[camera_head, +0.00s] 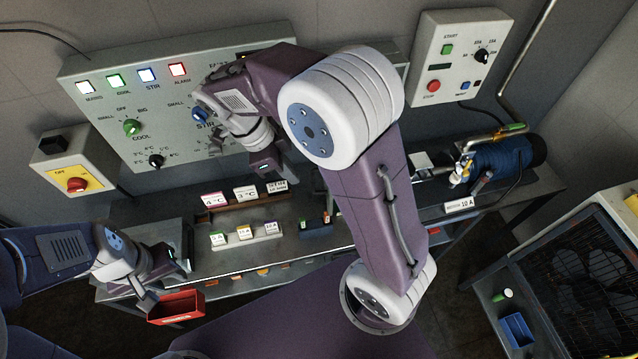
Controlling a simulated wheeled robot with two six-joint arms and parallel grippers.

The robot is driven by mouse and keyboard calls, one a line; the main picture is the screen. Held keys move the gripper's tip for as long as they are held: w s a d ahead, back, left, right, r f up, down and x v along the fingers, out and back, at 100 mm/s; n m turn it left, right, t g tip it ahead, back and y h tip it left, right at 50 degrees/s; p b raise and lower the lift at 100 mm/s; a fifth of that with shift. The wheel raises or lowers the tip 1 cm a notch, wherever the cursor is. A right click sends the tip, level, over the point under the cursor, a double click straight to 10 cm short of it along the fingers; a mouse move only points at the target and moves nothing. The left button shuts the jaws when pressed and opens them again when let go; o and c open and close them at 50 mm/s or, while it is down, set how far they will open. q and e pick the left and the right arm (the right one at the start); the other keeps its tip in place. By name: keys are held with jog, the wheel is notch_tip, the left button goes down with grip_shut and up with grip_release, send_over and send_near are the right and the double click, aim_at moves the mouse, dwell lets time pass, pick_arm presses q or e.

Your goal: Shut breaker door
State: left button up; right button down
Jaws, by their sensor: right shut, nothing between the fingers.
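I cannot make out the breaker door; my right arm covers the middle of the back wall and the right part of the large grey control panel (105,85). My right gripper (279,178) points down in front of the panel's lower edge, above the bench labels. It is shut with nothing in it, and its fingertips are small and dark.
A yellow-faced switch box (77,172) hangs at left, a start/stop box (455,60) at upper right. A blue motor (505,160) stands at right, a fan unit (590,265) at lower right.

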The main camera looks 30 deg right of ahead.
jog(key=d+f, duration=0.2)
jog(key=s+d+f+p, duration=0.1)
jog(key=d+f, duration=0.1)
jog(key=s+d+f+p, duration=0.1)
jog(key=d+f, duration=0.1)
jog(key=shift+s+d, duration=0.1)
jog(key=shift+s, duration=0.15)
jog(key=shift+f, duration=0.1)
